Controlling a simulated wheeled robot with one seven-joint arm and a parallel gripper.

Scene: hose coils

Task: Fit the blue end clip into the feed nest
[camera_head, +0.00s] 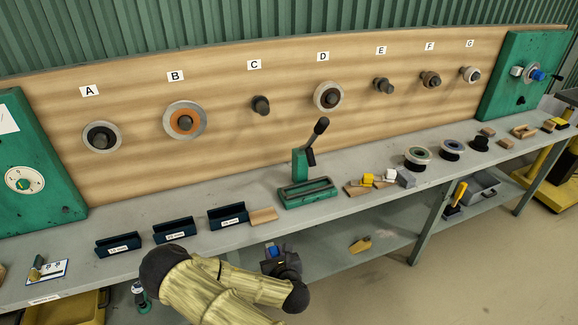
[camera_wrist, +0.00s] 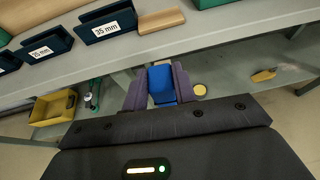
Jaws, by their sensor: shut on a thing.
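My gripper (camera_head: 280,256) is shut on the blue end clip (camera_head: 272,252), held in front of the bench's front edge. In the wrist view the blue clip (camera_wrist: 162,82) sits between the two dark purple-grey fingers of my gripper (camera_wrist: 160,88); its lower part is partly hidden. No part is labelled as the feed nest, and I cannot tell which fixture it is. A green lever press (camera_head: 308,192) with a long trough stands mid-bench. Wooden blocks with yellow and white clips (camera_head: 368,181) lie right of it.
The grey bench (camera_head: 235,250) runs across, with a lower shelf (camera_head: 340,250) beneath. Dark blue label trays (camera_head: 174,231) and a wooden block (camera_head: 263,216) stand near its front edge. Hose coils hang on lettered pegs. Spools (camera_head: 417,156) stand at right. Floor in front is clear at right.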

